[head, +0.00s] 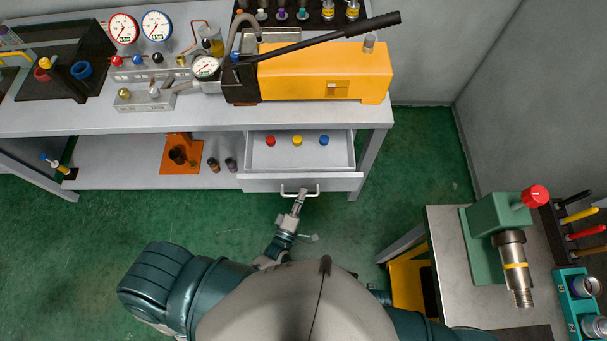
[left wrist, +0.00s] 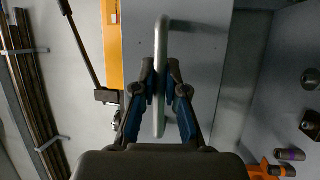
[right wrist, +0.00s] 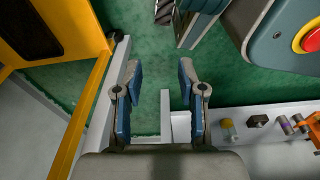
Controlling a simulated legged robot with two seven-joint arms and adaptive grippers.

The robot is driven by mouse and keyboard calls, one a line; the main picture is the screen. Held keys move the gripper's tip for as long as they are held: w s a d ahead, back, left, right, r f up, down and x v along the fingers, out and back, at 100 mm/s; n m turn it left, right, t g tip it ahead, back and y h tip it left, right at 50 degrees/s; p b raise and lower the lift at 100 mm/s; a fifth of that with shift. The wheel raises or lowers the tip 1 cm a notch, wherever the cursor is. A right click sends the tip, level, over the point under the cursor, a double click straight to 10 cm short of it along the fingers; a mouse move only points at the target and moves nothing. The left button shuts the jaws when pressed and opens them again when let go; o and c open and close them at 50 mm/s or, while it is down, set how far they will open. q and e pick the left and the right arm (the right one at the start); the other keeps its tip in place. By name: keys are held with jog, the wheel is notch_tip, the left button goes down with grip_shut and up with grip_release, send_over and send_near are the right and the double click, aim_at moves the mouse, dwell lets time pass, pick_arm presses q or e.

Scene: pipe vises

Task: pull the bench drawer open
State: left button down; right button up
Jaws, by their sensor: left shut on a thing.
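The bench drawer (head: 262,184) is a light grey drawer under the bench top. It stands pulled out, with its tray open to view. Its pale bar handle (head: 285,191) is on the front face. My left gripper (head: 300,197) is shut on the handle. In the left wrist view the handle (left wrist: 162,38) runs between the two blue-padded fingers of the gripper (left wrist: 160,80). My right gripper (right wrist: 161,72) is open and empty, with green floor between its fingers; the head view does not show it.
Red, yellow and blue caps (head: 297,140) lie in the drawer. The bench (head: 60,118) carries gauges and a yellow pump unit (head: 330,72). A side table (head: 450,255) with a green vise (head: 495,215) stands at the right. Green floor (head: 405,190) is clear between them.

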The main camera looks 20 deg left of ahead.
pick_arm(q)
jog(key=s+d, duration=0.1)
jog(key=s, duration=0.6)
jog(key=shift+s+d+f, duration=0.15)
jog(key=shift+s+f, duration=0.05)
jog(key=c, duration=1.2)
grip_release()
jog(key=a+v, duration=0.1)
jog(key=v, duration=0.6)
jog(key=shift+s, duration=0.3)
jog(key=shift+a, duration=0.1)
jog(key=shift+d, duration=0.3)
